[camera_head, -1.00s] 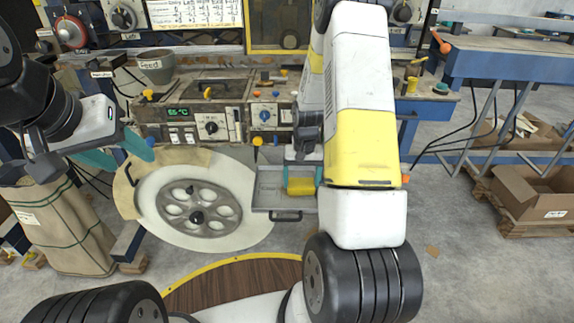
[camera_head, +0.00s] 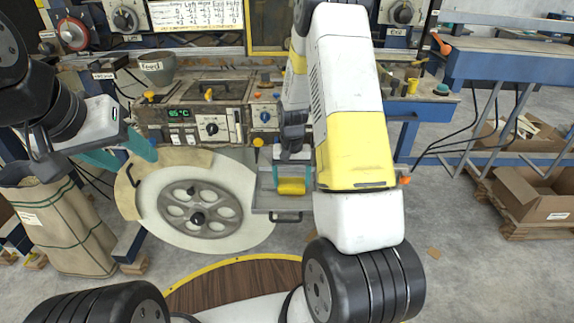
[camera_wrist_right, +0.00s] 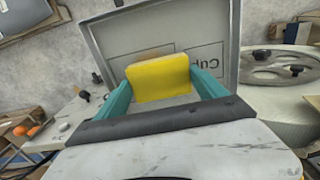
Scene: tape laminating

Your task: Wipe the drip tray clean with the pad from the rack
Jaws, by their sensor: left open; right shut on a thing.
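The drip tray (camera_head: 264,197) is a shallow grey metal tray with a front handle, below the machine's control panel. My right gripper (camera_head: 291,179) is shut on the yellow pad (camera_head: 291,187), with its teal fingers at the pad's two ends. The pad is over the tray's floor; I cannot tell whether it touches. In the right wrist view, the pad (camera_wrist_right: 158,79) sits between the fingers in front of the grey tray (camera_wrist_right: 106,38), which has printed letters on its floor, partly hidden by the pad. My left gripper (camera_head: 118,152) is open and empty, left of the round plate.
The large round plate (camera_head: 235,220) with its spoked hub lies left of the tray. Above is the control panel (camera_head: 212,127) with knobs and a display. A sack (camera_head: 62,230) stands at left. A cardboard box (camera_head: 535,195) on a pallet is at far right.

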